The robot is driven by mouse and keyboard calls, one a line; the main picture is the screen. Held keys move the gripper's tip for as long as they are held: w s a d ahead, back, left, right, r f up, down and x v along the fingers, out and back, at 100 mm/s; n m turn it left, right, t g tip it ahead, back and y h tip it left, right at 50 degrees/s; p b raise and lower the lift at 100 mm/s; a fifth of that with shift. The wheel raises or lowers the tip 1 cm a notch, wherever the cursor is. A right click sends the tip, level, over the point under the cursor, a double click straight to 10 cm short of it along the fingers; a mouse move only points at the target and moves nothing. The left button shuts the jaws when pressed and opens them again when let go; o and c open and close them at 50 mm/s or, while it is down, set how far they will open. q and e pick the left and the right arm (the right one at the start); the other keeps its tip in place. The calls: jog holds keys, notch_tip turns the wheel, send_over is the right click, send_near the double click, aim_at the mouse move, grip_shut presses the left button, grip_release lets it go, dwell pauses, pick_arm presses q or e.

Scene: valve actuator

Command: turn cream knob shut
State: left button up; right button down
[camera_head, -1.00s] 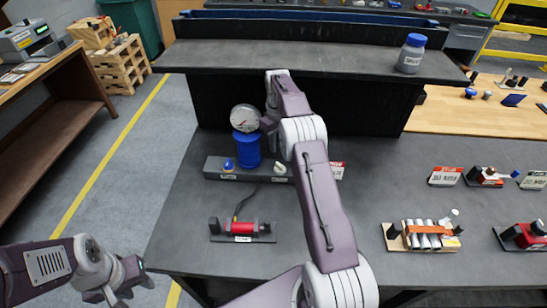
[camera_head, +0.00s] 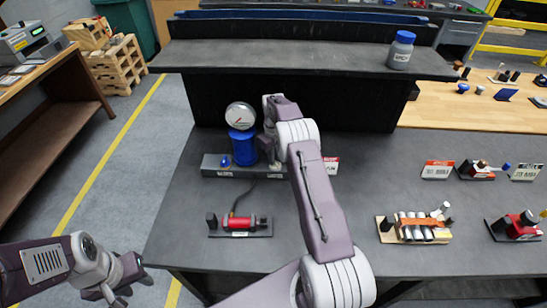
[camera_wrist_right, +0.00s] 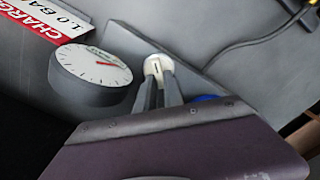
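The cream knob (camera_wrist_right: 153,64) is at my right gripper's (camera_wrist_right: 158,80) fingertips in the right wrist view. The fingers lie close on both sides of it; whether they press on it I cannot tell. In the head view my right arm reaches over the grey base bar (camera_head: 212,166), and the knob shows only partly below the gripper (camera_head: 272,158). A round gauge (camera_head: 240,116) with a white dial and red needle stands left of the gripper. It also shows in the right wrist view (camera_wrist_right: 94,66). My left gripper (camera_head: 130,287) is empty and open, off the table at lower left.
A red part on a black stand (camera_head: 240,226) is in front. A shelf (camera_head: 300,58) with a blue-lidded bottle (camera_head: 400,50) is behind. Other fixtures stand at right.

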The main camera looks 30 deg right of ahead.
jog(key=shift+w, duration=0.1)
jog(key=m, duration=0.3)
jog(key=shift+d+m, duration=0.15)
jog(key=shift+m, duration=0.25)
jog(key=shift+d+m, duration=0.15)
jog(key=shift+m, duration=1.45)
jog(key=shift+r+m, duration=0.1)
jog(key=shift+m, duration=0.2)
jog(key=c, duration=1.7)
grip_release()
jog(key=shift+c, duration=0.2)
jog(key=shift+w+d, duration=0.1)
jog(key=shift+w, duration=0.05)
jog(key=shift+f, duration=0.2)
